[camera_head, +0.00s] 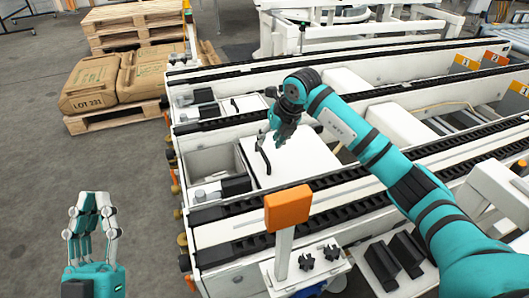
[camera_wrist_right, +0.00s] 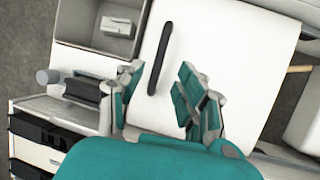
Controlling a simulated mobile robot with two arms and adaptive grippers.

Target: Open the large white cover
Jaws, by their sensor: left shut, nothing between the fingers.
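The large white cover (camera_head: 305,158) lies flat between two black conveyor tracks, with a dark bar handle (camera_head: 264,156) near its left edge. The cover (camera_wrist_right: 235,60) and handle (camera_wrist_right: 160,60) also show in the right wrist view. My right gripper (camera_head: 274,138) is over the cover's left part, next to the handle. In the wrist view its fingers (camera_wrist_right: 158,98) are apart, with the handle's near end seen between them; contact cannot be made out. My left gripper (camera_head: 92,207) is shut and empty, over the floor at the lower left.
An open compartment (camera_head: 213,160) lies left of the cover. An orange box on a post (camera_head: 288,208) stands in front. Sacks (camera_head: 97,79) on a pallet (camera_head: 112,116) are at the left. White machine frames fill the right side.

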